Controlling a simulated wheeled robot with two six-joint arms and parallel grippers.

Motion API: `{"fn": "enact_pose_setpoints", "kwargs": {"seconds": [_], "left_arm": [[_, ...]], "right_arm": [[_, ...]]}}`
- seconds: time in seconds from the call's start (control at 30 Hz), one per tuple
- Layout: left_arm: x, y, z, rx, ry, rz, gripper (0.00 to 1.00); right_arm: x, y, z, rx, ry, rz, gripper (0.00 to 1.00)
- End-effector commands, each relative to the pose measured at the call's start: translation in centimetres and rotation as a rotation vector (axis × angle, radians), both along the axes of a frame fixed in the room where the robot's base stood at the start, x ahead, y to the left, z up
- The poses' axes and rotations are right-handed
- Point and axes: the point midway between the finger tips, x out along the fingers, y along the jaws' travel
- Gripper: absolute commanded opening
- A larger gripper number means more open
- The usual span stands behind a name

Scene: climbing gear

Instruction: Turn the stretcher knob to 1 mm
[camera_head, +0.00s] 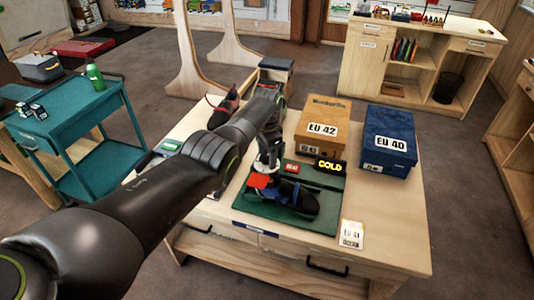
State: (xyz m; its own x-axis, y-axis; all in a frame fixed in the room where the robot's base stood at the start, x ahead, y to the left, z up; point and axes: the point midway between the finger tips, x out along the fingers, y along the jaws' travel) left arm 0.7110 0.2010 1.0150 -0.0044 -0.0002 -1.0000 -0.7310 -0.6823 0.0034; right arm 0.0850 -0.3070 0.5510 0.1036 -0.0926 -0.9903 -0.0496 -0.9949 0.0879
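A dark climbing shoe with blue trim (298,197) lies on a green mat (328,218) on the wooden bench. An orange-red piece (259,181) shows at the shoe's left end; I cannot tell whether it is the stretcher knob. My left gripper (265,168) points down just above this piece, at the shoe's left end. Its fingers are small and partly hidden by my arm, so their opening and any contact are unclear. No millimetre scale can be read. My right gripper is not in view.
Behind the mat stand an orange EU 42 box (322,113) and a blue EU 40 box (391,130). The bench's right side is clear.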

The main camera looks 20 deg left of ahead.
Motion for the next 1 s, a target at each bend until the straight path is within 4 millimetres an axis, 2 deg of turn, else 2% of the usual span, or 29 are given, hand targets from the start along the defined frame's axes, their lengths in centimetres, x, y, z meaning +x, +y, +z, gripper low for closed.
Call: {"fn": "enact_pose_setpoints", "kwargs": {"seconds": [0.3, 0.47, 0.6, 0.73, 1.0], "left_arm": [[0.1, 0.0, 0.3, 0.001, -0.004, 0.000, 0.64], [0.2, 0.0, 1.5, 0.000, -0.006, 0.000, 0.64], [0.2, 0.0, 3.6, 0.000, -0.007, 0.001, 0.64], [0.2, 0.0, 6.2, 0.000, -0.009, 0.000, 0.64], [0.2, 0.0, 12.6, 0.000, -0.008, 0.001, 0.64]], "right_arm": [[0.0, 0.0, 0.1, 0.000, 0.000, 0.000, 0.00], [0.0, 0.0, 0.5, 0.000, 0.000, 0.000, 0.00], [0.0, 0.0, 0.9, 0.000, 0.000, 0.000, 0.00], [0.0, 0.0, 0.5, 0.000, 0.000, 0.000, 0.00], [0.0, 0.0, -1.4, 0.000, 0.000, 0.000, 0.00]]}}
